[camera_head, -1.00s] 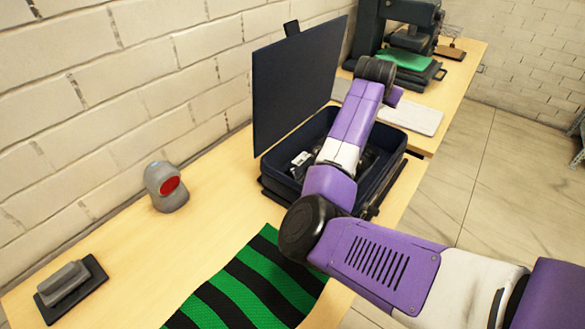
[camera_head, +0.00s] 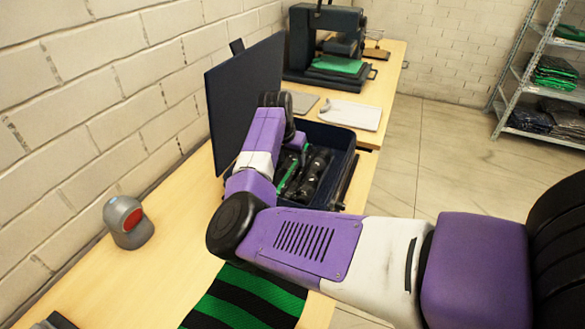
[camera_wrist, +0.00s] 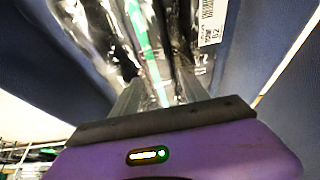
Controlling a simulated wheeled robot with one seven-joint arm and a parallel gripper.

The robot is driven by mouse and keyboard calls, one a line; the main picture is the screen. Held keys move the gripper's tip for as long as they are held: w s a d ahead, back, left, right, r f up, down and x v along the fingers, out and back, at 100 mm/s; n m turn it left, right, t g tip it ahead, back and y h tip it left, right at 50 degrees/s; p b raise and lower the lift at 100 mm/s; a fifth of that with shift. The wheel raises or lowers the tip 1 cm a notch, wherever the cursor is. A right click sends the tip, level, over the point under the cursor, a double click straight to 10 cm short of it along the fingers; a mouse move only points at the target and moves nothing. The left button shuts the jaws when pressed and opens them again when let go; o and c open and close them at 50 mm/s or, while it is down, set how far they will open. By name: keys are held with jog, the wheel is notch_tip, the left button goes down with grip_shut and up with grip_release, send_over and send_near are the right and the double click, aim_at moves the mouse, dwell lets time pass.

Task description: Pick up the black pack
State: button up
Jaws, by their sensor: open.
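A black pack (camera_head: 314,172) lies in the dark blue open box (camera_head: 338,136), beside a green-and-black pack (camera_head: 287,172). In the wrist view, a glossy black pack (camera_wrist: 85,25) in clear plastic is close ahead, next to a green-striped pack (camera_wrist: 146,35) and a pack bearing a white barcode label (camera_wrist: 212,20). My gripper (camera_wrist: 160,92) is open, with its fingers close above or among the packs. Whether the fingers touch any pack is unclear. In the head view my arm covers the left of the box, and the gripper's fingers are hidden.
The box's raised lid (camera_head: 246,100) stands behind and left of my arm. A grey device with a red face (camera_head: 127,222) and a green-and-black striped cloth (camera_head: 245,300) are on the table. A heat press (camera_head: 335,45) and white board (camera_head: 350,114) are beyond. Shelves (camera_head: 545,85) stand at right.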

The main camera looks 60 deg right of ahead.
jog(key=shift+x, duration=1.15)
grip_shut()
